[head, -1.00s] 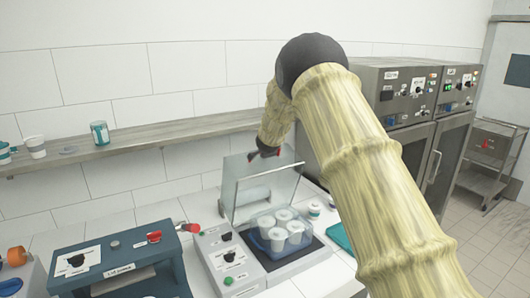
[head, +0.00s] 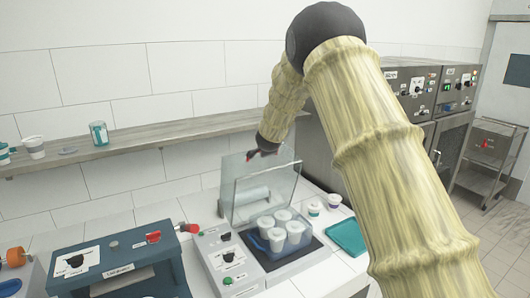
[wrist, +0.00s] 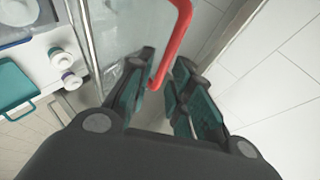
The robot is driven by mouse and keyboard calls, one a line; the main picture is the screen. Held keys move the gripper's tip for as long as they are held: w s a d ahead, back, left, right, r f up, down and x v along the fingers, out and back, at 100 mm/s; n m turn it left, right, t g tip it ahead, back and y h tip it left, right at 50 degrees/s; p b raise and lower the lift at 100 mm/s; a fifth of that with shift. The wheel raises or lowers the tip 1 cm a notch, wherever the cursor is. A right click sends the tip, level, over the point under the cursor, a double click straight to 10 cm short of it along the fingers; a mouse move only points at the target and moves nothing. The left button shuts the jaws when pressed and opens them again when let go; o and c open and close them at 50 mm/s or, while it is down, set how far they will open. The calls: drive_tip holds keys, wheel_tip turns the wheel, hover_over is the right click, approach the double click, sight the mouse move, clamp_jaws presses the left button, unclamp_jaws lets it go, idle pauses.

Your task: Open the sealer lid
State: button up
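The sealer (head: 225,262) stands on the counter with its clear lid (head: 266,188) tilted up and open above a blue-edged tray of several white cups (head: 278,232). The lid also shows in the wrist view (wrist: 128,28). My gripper (head: 258,153) is at the lid's upper edge, beside the red handle, and its fingers are small there. In the wrist view, the red handle (wrist: 183,30) reaches down between the fingers of my gripper (wrist: 168,72). The fingers are apart, with a gap around the handle. I cannot tell whether either finger touches it.
A blue machine (head: 120,265) with a red-tipped lever stands left of the sealer. Small tubs (head: 314,208) and a teal tray (head: 346,238) lie to the right. A wall shelf (head: 140,138) runs behind. Steel cabinets (head: 425,95) stand at the back right.

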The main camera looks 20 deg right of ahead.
drive_tip(key=v, duration=0.7)
drive_tip(key=shift+d, duration=0.15)
